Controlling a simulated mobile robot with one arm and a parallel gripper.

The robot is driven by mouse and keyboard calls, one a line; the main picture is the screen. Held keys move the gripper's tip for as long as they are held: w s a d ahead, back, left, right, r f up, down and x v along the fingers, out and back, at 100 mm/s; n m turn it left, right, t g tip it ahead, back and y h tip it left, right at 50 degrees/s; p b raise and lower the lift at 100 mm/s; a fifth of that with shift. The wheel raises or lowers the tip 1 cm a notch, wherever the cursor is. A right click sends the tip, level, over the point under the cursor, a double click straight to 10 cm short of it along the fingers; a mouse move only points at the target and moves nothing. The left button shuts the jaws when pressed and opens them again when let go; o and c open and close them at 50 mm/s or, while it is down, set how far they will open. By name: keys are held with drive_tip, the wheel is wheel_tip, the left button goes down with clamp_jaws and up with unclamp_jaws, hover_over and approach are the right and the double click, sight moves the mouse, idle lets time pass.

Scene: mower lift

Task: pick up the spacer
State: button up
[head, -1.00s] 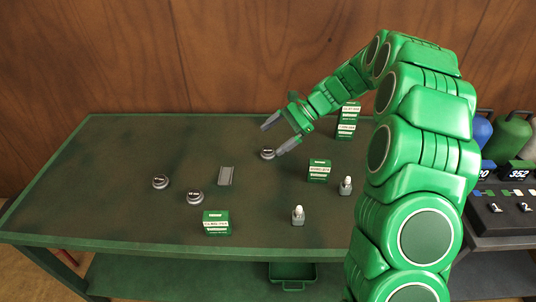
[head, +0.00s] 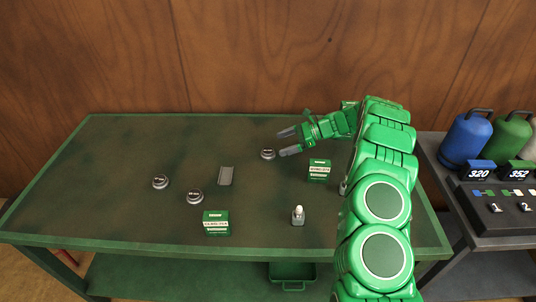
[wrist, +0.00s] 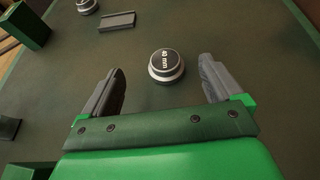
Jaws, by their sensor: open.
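A round grey spacer (head: 267,154) with a dark top lies on the table in front of my gripper (head: 288,142). Two similar round spacers lie farther left on the table, one at the left (head: 160,181) and one nearer the front (head: 195,197). Their labels are too small to read.
A grey channel piece (head: 226,176) lies between the spacers. Green boxes stand near the right (head: 319,170) and at the front (head: 216,223), with a small bottle (head: 298,215) beside them. Blue and green canisters (head: 468,138) stand on a right side table. The table's left is clear.

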sight(270, 150)
drive_tip(key=shift+w+d+f, duration=0.1)
drive_tip(key=shift+w+f, duration=0.15)
drive_tip(key=shift+f, duration=0.2)
drive_tip(key=shift+w+d+f, duration=0.1)
drive_tip(key=shift+w+f, duration=0.1)
drive_tip(key=shift+f, duration=0.25)
drive_tip(key=shift+x, duration=3.85)
drive_tip(key=shift+s, duration=0.15)
drive_tip(key=shift+c, duration=0.2)
drive_tip(key=c, duration=1.2)
